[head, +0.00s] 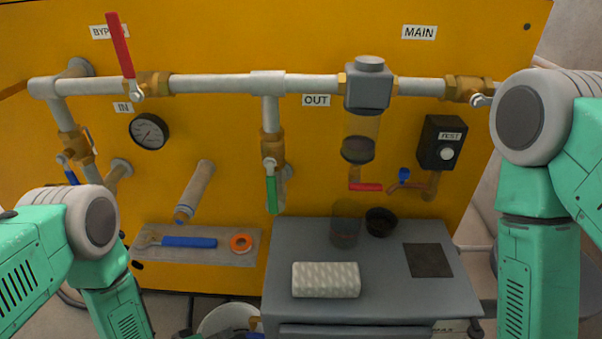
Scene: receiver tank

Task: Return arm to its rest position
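My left arm (92,225) comes in from the left and bends down at a green and grey joint. Only a small dark part of what looks like my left gripper (187,333) shows at the bottom edge, left of a white bucket (228,319). Its fingers are cut off, so I cannot tell whether it is open or shut. My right arm (540,245) comes in from the right and hangs down in front of the right side. Its gripper is below the picture and out of view.
A yellow panel (330,140) carries pipes, a red-handled valve (121,46), a green-handled valve (271,190), a gauge (149,131) and a filter bowl (361,127). A grey cart (390,290) bears a white cloth (326,280), a clear cup (345,227) and a dark ring (380,221). A shelf (225,257) holds a wrench (188,242) and tape (241,243).

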